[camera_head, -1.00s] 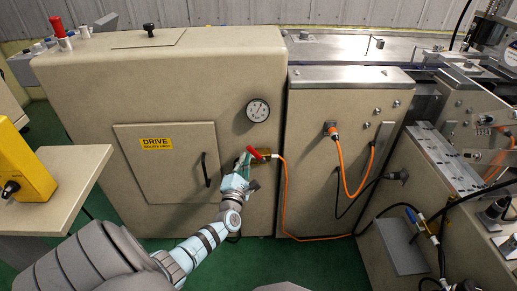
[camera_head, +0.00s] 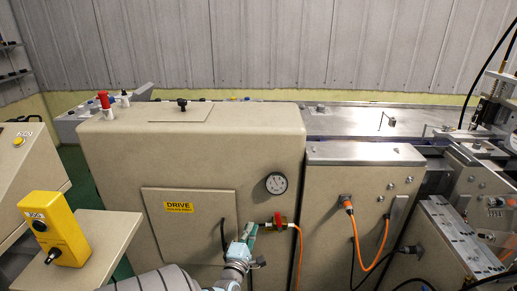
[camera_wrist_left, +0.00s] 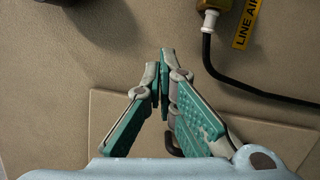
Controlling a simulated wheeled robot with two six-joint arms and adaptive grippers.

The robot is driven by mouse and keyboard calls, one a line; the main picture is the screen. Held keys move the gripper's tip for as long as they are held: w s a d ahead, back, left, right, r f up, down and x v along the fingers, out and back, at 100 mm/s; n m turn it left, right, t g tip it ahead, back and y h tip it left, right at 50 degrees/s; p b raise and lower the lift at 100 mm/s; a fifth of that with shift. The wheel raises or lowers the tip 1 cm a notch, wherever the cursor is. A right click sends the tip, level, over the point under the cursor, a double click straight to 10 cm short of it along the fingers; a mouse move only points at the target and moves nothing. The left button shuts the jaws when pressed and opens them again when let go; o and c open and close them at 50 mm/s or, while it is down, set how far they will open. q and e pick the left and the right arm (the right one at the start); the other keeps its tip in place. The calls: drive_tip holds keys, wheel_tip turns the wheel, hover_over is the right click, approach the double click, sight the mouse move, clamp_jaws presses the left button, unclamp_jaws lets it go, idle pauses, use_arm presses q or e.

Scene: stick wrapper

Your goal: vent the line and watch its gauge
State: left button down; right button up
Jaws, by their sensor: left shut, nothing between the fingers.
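The round white gauge (camera_head: 276,183) sits on the front of the beige cabinet; its needle is too small to read. Below it is a brass valve with a red handle (camera_head: 277,218), which looks roughly upright, with an orange hose on its right side. My left gripper (camera_head: 250,229) is just left of the valve, apart from the red handle. In the left wrist view, the gripper's green fingers (camera_wrist_left: 163,62) meet at the tips with nothing between them, in front of the cabinet face. The red handle is not seen there. My right gripper is not in view.
The door marked DRIVE (camera_head: 190,232) is left of my gripper. A brass fitting with a black hose (camera_wrist_left: 207,65) and a yellow LINE AIR label (camera_wrist_left: 246,22) show in the left wrist view. A yellow control box (camera_head: 56,228) stands on a side table at left.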

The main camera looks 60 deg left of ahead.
use_arm(q)
drive_tip(key=p+v, duration=0.1)
drive_tip(key=v, duration=0.7)
drive_tip(key=shift+d+r, duration=0.2)
drive_tip(key=shift+d, duration=0.05)
